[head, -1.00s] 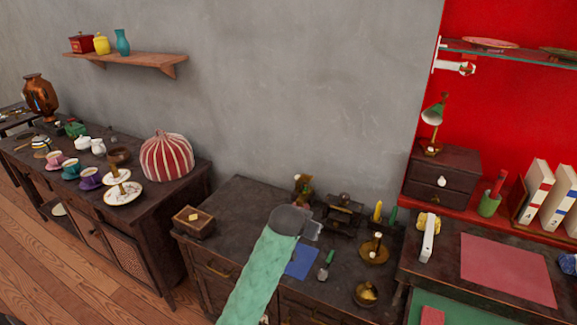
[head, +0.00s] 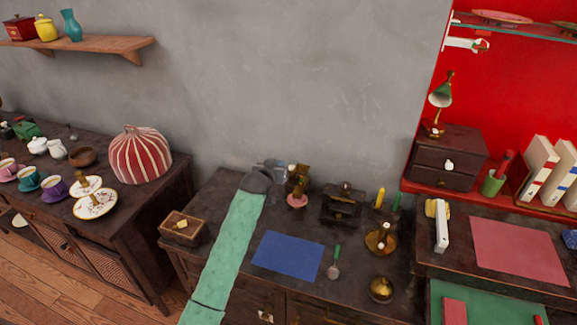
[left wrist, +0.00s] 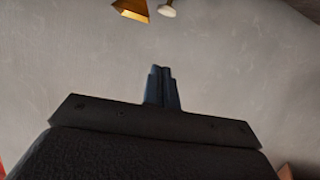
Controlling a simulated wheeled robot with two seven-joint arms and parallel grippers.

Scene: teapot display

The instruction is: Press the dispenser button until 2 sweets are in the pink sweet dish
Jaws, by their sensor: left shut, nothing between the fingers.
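The brass-brown sweet dispenser (head: 300,176) stands at the back of the middle cabinet, against the grey wall. The pink sweet dish (head: 297,201) sits at its foot; whether sweets are in it is too small to tell. My left gripper (head: 274,166), on the green-sleeved arm, is just left of the dispenser. In the left wrist view its fingers (left wrist: 162,86) are shut and empty, with grey wall behind. A gold part (left wrist: 131,9) and a pale round knob (left wrist: 168,8), perhaps the dispenser's, show at the top edge, apart from the fingertips. My right gripper is not in view.
A dark metal device (head: 343,204) stands right of the dispenser. A blue mat (head: 287,256), a small trowel (head: 334,264), a brass candlestick (head: 379,240) and a brass pot (head: 381,290) lie in front. A wooden box (head: 183,228) is left of my arm.

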